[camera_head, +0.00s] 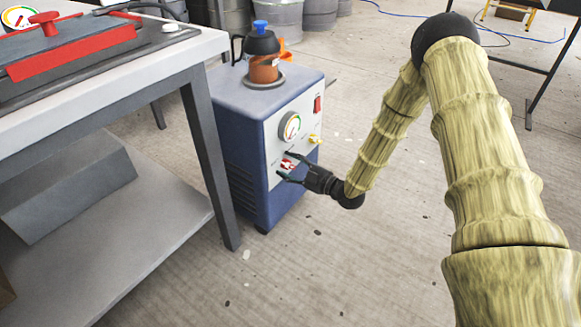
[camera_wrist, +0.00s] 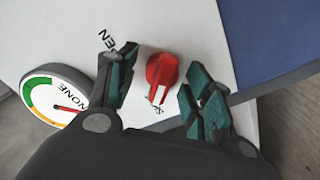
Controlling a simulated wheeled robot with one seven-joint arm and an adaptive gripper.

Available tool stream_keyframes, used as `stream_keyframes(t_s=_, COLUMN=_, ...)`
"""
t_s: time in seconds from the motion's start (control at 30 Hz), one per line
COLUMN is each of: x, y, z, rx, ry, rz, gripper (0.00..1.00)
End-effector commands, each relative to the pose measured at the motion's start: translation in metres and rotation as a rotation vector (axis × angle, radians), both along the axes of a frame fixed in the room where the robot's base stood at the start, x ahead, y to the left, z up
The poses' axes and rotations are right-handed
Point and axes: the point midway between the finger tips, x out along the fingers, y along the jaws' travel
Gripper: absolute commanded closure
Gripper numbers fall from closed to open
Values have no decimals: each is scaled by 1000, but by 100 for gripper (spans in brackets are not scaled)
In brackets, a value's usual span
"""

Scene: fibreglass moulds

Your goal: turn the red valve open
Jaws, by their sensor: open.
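The red valve (camera_wrist: 161,72) is a small red knob with a pointer on the white front panel of a blue machine. In the wrist view it lies between the two green-padded fingers of my gripper (camera_wrist: 157,88), with a gap showing on both sides. My gripper is open. In the head view the gripper (camera_head: 286,167) is at the lower part of the panel, and the red valve (camera_head: 288,164) is partly hidden by the fingers. Lettering on the panel beside the knob is partly covered by the fingers.
A round gauge (camera_wrist: 55,95) sits beside the valve on the panel; it also shows in the head view (camera_head: 290,126). A red switch (camera_head: 317,104) and a yellow knob (camera_head: 315,139) are on the right. A pot (camera_head: 262,66) stands on the machine. A workbench (camera_head: 150,60) stands close on the left.

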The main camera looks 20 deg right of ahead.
Motion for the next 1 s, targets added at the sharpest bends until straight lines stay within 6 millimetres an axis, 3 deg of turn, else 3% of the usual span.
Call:
stream_keyframes(t_s=0.07, x=0, y=0, z=0, rx=0, ry=0, rz=0, gripper=49)
stream_keyframes(t_s=0.3, x=0, y=0, z=0, rx=0, ry=0, rz=0, gripper=91)
stream_keyframes(t_s=0.33, x=0, y=-1, z=0, rx=0, ry=-1, rz=-1, gripper=93)
stream_keyframes(t_s=0.67, x=0, y=-1, z=2, rx=30, ry=23, rz=-1, gripper=92)
stream_keyframes(t_s=1.0, x=1, y=-2, z=6, rx=207, ry=161, rz=-2, gripper=92)
